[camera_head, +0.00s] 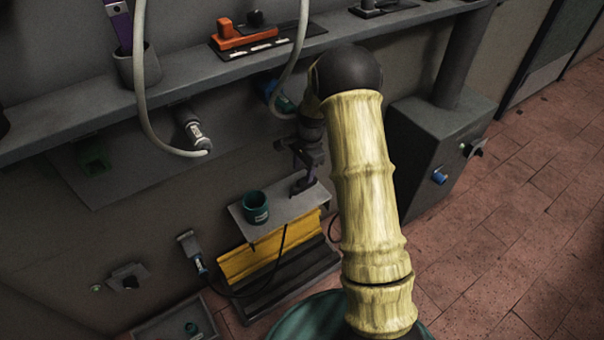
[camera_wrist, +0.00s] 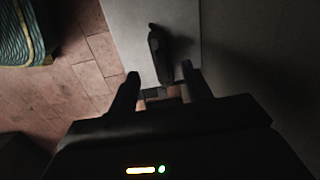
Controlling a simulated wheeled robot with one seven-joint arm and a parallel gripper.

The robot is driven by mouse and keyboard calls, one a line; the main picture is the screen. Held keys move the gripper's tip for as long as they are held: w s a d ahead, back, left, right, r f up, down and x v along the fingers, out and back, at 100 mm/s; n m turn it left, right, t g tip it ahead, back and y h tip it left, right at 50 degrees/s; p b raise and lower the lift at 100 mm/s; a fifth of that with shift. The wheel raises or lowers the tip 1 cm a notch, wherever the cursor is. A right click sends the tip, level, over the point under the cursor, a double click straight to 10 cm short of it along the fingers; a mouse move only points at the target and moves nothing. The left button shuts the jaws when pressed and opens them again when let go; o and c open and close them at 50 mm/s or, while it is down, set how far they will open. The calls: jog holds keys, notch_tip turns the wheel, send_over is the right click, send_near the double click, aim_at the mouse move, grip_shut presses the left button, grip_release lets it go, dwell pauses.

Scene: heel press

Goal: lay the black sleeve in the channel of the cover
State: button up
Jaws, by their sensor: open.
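A dark, elongated piece (camera_wrist: 158,50) lies on a light grey plate (camera_wrist: 128,32) in the wrist view. It may be the black sleeve, but the dim light hides its details. My gripper (camera_wrist: 161,76) is open, with its fingertips on either side of the piece's near end; I cannot tell whether they touch it. In the head view my gripper (camera_head: 306,172) hangs over the right end of the grey plate (camera_head: 285,212), where a dark purplish shape shows beneath it. I cannot make out the cover or its channel for certain.
A teal cup (camera_head: 255,208) stands on the plate left of my gripper. A yellow block (camera_head: 245,262) is below the plate. A shelf (camera_head: 185,78) with an orange device (camera_head: 240,36) and hanging pale hoses is behind. A grey cabinet (camera_head: 425,140) stands right.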

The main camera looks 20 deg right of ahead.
notch_tip(320, 180, up, 2)
jog(key=shift+d+r, duration=0.1)
dwell(0.6)
